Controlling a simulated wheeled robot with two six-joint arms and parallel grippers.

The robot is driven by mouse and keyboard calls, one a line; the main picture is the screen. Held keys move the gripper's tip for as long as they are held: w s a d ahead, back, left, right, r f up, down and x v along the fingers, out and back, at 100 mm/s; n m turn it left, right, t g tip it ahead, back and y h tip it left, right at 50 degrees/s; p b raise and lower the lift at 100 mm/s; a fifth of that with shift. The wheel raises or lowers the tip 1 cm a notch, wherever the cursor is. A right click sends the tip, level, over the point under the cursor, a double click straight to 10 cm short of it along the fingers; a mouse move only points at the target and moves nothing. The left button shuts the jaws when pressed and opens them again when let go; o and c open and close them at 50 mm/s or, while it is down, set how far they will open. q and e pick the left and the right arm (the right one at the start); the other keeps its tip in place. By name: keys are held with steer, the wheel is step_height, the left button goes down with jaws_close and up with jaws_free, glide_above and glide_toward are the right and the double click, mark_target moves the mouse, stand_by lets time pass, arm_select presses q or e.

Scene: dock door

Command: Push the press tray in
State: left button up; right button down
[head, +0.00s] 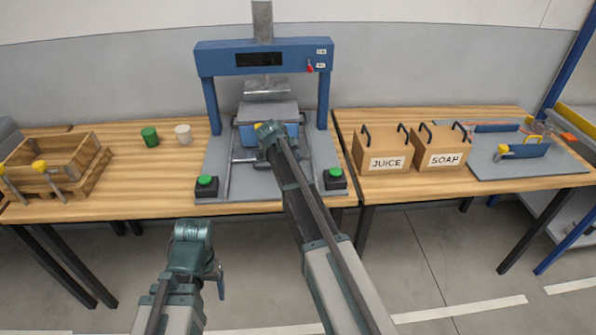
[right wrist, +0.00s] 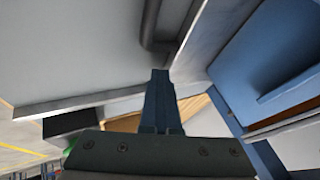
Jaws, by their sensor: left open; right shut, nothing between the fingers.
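The press tray (head: 291,129) shows a blue front and a grey top (head: 268,112) inside the press, on rails above the grey base. My right gripper (head: 268,130) is shut and empty at the tray's front, covering part of it; a small yellow patch shows beside it. In the right wrist view the shut fingers (right wrist: 160,92) point away from the camera, with a blue panel (right wrist: 265,65) to their right. Contact with the tray cannot be told. My left gripper (head: 193,235) is low in front of the table, away from the press; its fingers are hardly visible.
The blue press frame (head: 207,105) stands around the tray, with green-topped buttons (head: 206,186) (head: 334,178) at the base's front corners. A wooden crate (head: 50,160) and two cups stand left. JUICE (head: 380,150) and SOAP (head: 440,148) boxes stand right.

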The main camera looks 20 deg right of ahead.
steer(key=w, duration=0.2)
steer(key=w+d, duration=0.1)
steer(key=w, duration=0.1)
steer(key=w+d, duration=0.1)
steer(key=w, duration=0.2)
steer(key=shift+w, duration=0.15)
steer(key=shift+w+d+r, duration=0.1)
